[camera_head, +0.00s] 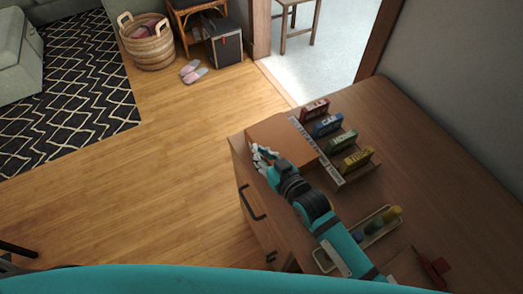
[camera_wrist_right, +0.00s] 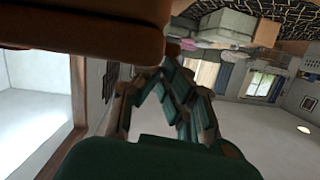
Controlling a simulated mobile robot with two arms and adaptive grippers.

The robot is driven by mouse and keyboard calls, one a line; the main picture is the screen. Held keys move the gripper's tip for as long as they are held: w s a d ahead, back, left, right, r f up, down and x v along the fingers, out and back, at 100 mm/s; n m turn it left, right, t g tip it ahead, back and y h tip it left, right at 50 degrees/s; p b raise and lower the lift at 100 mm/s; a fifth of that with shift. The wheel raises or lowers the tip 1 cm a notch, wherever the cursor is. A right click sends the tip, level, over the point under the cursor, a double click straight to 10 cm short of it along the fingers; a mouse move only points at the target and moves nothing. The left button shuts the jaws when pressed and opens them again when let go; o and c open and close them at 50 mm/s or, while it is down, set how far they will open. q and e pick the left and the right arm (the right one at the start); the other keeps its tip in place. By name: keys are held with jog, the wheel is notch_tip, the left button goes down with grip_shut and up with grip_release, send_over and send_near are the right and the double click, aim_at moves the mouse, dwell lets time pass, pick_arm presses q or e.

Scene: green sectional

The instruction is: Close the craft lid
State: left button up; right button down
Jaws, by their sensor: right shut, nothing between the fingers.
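An orange-brown flat panel (camera_head: 285,138), which looks like the craft lid or box top, is at the far left corner of the wooden cabinet top. Whether it is tilted or flat is hard to tell. My right gripper (camera_head: 264,157) is shut and empty at the panel's near left edge, and my forearm covers part of it. In the right wrist view the fingers (camera_wrist_right: 160,84) meet just below a brown wooden edge (camera_wrist_right: 80,35), probably the panel's; contact is unclear. My left gripper is not in view.
Several coloured boxes (camera_head: 341,143) stand in a row behind a pale strip (camera_head: 316,150). A tray (camera_head: 378,229) with small bottles sits beside my right forearm. A red object (camera_head: 436,269) lies near the right front. The cabinet top's right part is clear.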

jog(key=shift+r, duration=0.1)
notch_tip(320, 180, up, 4)
jog(key=p, duration=0.4)
jog(key=shift+w+r, duration=0.15)
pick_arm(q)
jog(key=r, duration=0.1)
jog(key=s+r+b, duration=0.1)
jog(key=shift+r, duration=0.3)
pick_arm(e)
jog(key=v, duration=1)
jog(key=shift+s, duration=0.3)
